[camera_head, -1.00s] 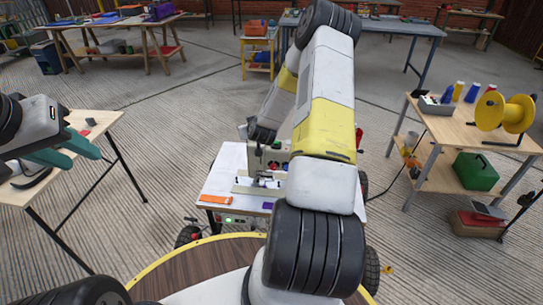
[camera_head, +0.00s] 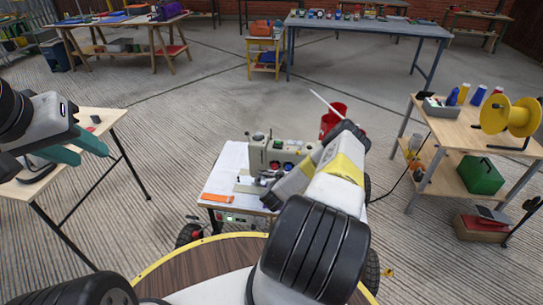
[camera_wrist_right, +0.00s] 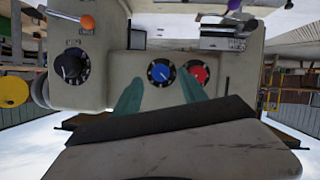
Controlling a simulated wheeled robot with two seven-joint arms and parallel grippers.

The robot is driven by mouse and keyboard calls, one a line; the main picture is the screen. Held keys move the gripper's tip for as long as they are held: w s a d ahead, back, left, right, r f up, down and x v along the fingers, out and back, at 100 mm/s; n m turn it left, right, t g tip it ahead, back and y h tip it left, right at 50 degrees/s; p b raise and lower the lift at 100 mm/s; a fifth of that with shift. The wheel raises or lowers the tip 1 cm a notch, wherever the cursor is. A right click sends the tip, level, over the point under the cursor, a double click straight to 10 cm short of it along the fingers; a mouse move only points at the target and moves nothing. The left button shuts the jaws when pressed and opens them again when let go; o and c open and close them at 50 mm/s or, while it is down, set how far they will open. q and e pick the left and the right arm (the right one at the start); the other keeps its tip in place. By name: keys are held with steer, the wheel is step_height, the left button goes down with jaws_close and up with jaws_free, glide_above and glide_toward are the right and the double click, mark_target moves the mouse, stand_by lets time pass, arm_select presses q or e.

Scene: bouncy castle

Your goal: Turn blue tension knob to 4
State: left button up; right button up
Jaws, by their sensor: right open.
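The blue tension knob (camera_wrist_right: 161,73) is a round blue dial with a dark numbered rim on the face of a beige sewing machine (camera_head: 268,152). Its numbers are too small to read. My right gripper (camera_wrist_right: 161,84) is open, with one teal finger on each side of the blue knob's lower edge in the wrist view. Contact cannot be told. My left gripper (camera_head: 78,148) is open and empty over the left wooden table, far from the machine.
A red knob (camera_wrist_right: 199,73) sits close beside the blue one, near the right finger. A black dial (camera_wrist_right: 71,67) is further left. The machine stands on a white table (camera_head: 222,180) with an orange strip (camera_head: 218,198). A red bin (camera_head: 334,118) stands behind.

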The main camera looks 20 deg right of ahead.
mark_target(288, 170)
steer(key=shift+x, duration=1.75)
steer(key=shift+c, duration=0.2)
jaws_close()
